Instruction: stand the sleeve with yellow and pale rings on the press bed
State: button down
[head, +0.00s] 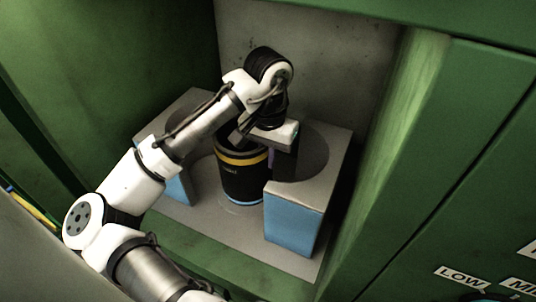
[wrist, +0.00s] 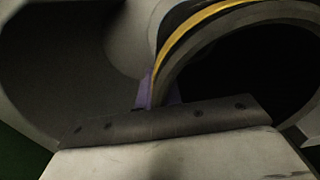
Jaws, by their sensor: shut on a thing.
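The black sleeve (head: 240,182) has a yellow ring near its top and a pale bluish ring at its lower edge. It is upright in the head view, between the two blocks of the grey press bed (head: 188,222). My gripper (head: 268,153) is shut on the sleeve's wall at its right side, from above. In the wrist view, a purple fingertip (wrist: 150,92) lies against the sleeve's rim (wrist: 207,34), and the sleeve's dark hollow shows at right. I cannot tell whether the sleeve's bottom touches the bed.
A blue-faced block (head: 291,224) with a curved recess stands at right, close to the sleeve. Another blue-faced block (head: 178,187) stands at left, partly behind my arm. Green walls (head: 375,160) enclose the bay, with a grey back panel (head: 335,50).

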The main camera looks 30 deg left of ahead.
jog(key=shift+f, duration=0.15)
jog(key=c, duration=1.6)
grip_release()
jog(key=shift+o, duration=0.2)
notch_tip(320, 180, up, 12)
jog(key=shift+r, duration=0.2)
